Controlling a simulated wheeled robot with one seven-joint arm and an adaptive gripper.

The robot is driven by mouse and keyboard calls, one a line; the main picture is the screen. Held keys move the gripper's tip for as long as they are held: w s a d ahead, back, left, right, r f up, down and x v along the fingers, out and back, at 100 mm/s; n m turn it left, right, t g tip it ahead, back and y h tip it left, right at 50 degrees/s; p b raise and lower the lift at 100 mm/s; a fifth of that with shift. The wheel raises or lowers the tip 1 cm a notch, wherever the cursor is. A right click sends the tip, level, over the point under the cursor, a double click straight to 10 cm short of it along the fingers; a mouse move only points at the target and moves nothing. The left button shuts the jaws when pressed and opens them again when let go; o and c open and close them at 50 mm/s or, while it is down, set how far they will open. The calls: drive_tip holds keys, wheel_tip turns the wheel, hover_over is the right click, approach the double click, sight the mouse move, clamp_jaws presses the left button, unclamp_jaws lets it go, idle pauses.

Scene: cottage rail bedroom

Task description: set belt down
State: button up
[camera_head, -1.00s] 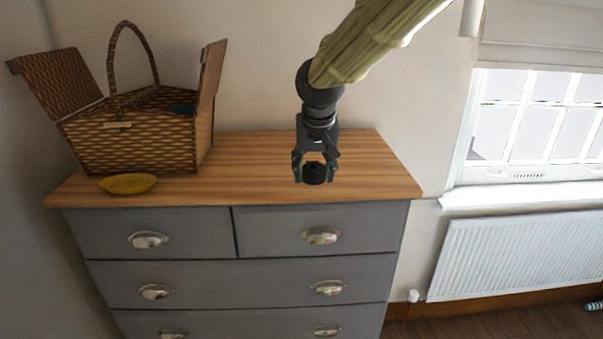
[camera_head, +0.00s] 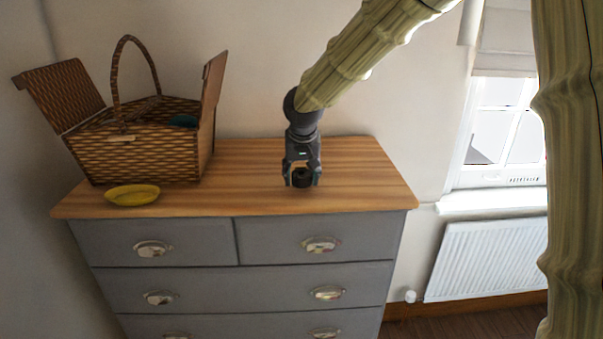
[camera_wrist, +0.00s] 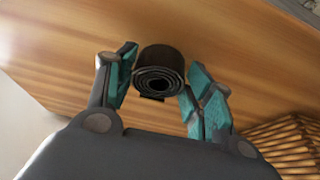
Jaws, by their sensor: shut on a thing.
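The belt is a dark, tightly rolled coil (camera_wrist: 158,72) between the two teal-padded fingers of my gripper (camera_wrist: 160,85) in the wrist view. In the head view the belt (camera_head: 303,178) shows as a small dark roll at the tip of my gripper (camera_head: 302,182). My gripper is shut on the belt and points down over the right half of the wooden dresser top (camera_head: 358,180). The belt is close to the top near its front edge. I cannot tell whether it touches the wood.
A wicker picnic basket (camera_head: 140,158) with raised lids stands at the left of the dresser top. A yellow dish (camera_head: 132,195) lies in front of it. The wood around my gripper is clear. A radiator (camera_head: 488,260) is on the right wall.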

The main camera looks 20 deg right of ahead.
drive_tip(key=shift+w+f, duration=0.1)
drive_tip(key=shift+f, duration=0.55)
drive_tip(key=shift+f, duration=0.1)
drive_tip(key=shift+f, duration=0.15)
drive_tip(key=o, duration=1.1)
drive_tip(key=shift+r, duration=0.35)
